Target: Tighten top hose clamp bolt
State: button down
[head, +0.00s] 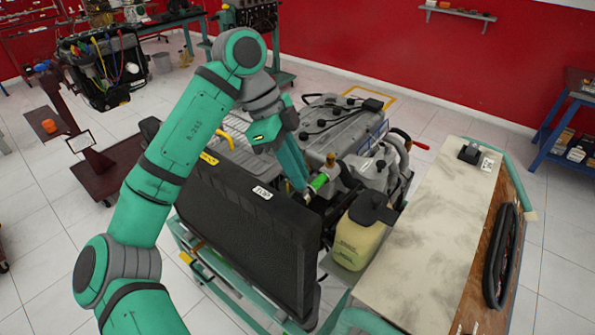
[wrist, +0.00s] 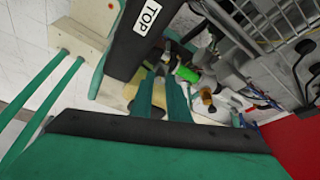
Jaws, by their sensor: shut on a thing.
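The top hose by the radiator carries a bright green band (head: 318,182), which also shows in the wrist view (wrist: 187,74). My gripper (head: 304,188) reaches down behind the radiator's top edge, just left of this band. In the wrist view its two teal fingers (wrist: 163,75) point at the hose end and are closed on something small. This appears to be the top hose clamp bolt, but the fingertips largely hide it. The clamp itself cannot be made out clearly.
The black radiator (head: 250,235), with a label reading TOP, stands in front of the engine (head: 340,125). A yellowish tank (head: 358,240) is close on the right. A worktable (head: 435,240) with a black hose loop (head: 500,255) stands further right. Open floor lies beyond the engine.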

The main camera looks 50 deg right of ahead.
jog(key=m+y, duration=0.1)
jog(key=m, duration=0.3)
jog(key=shift+w+d+m+y, duration=0.1)
jog(key=shift+d+m+y, duration=0.1)
jog(key=shift+m+y, duration=0.15)
jog(key=shift+g, duration=0.3)
jog(key=c, duration=1.7)
grip_release()
jog(key=shift+r, duration=0.1)
jog(key=v, duration=1)
jog(key=shift+w+d+r, duration=0.1)
jog(key=shift+r, duration=0.2)
jog(key=shift+d, duration=0.1)
